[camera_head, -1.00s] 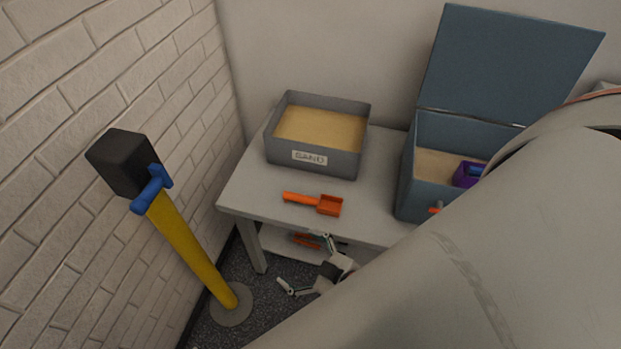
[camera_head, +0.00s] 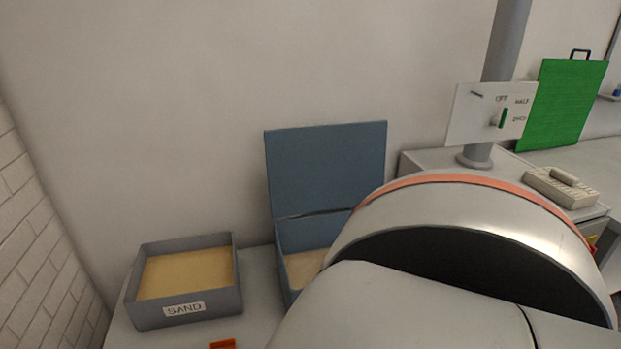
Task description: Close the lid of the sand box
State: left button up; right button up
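A blue-grey box (camera_head: 282,262) with sand inside stands on the table at the middle. Its hinged lid (camera_head: 326,168) stands open, upright and leaning slightly back toward the wall. My large arm link covers the right and front part of the box. A grey open tray (camera_head: 183,281) labelled SAND, filled with sand, stands left of the box with no lid visible on it. Neither of my grippers shows in this view.
An orange scoop (camera_head: 223,344) lies at the bottom edge, mostly cut off. A pale table (camera_head: 258,300) carries both boxes. To the right are a post with a switch panel (camera_head: 489,114), a green board (camera_head: 564,104) and a beige device (camera_head: 560,187).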

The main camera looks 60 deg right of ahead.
aim_at(313, 169)
jog(key=k+z, duration=0.2)
jog(key=z, duration=1.95)
